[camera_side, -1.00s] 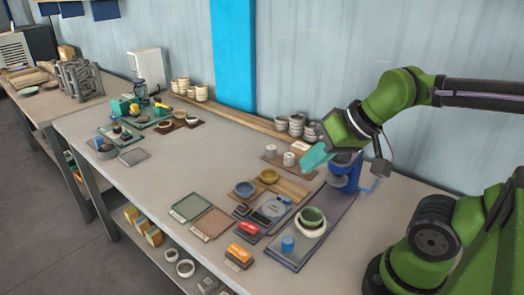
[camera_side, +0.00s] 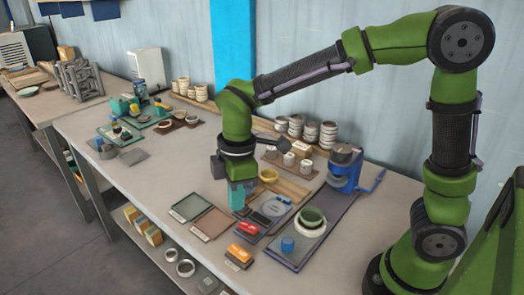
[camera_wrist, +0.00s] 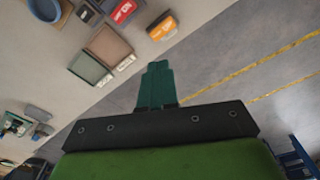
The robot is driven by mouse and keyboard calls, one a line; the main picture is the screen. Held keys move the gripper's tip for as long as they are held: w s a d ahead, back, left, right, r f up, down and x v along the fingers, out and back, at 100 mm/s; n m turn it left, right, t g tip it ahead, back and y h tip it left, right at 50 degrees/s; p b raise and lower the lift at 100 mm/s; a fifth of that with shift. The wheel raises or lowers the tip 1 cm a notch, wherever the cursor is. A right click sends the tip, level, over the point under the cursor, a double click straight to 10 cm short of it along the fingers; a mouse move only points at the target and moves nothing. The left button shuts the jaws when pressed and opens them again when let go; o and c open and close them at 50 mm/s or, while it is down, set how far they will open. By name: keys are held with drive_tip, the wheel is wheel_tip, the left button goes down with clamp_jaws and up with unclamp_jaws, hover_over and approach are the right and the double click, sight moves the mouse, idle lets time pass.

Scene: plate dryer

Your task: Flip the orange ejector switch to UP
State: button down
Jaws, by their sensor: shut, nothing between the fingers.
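The orange ejector switch (camera_side: 239,252) is a small orange block with a pale label on a dark base at the bench's front edge. It also shows in the wrist view (camera_wrist: 161,26). Its lever position is too small to tell. My gripper (camera_side: 238,205) has teal fingers, shut and empty, pointing down above the bench, behind the switch in the side view and apart from it. In the wrist view the fingertips (camera_wrist: 159,66) show below the orange switch.
A red switch block (camera_side: 246,228) sits just behind the orange one. Green (camera_side: 190,206) and brown (camera_side: 211,223) trays lie to the left. Bare bench lies left of the trays.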

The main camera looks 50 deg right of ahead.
sight(234, 247)
drive_tip(key=n, duration=0.2)
drive_tip(key=w+n, duration=0.1)
drive_tip(key=n, duration=0.2)
drive_tip(key=shift+w+a+r+n, duration=0.2)
drive_tip(key=shift+a+r+n, duration=0.05)
drive_tip(key=shift+n, duration=0.05)
wheel_tip(234, 247, down, 14)
drive_tip(key=shift+f, duration=0.1)
idle(0.4)
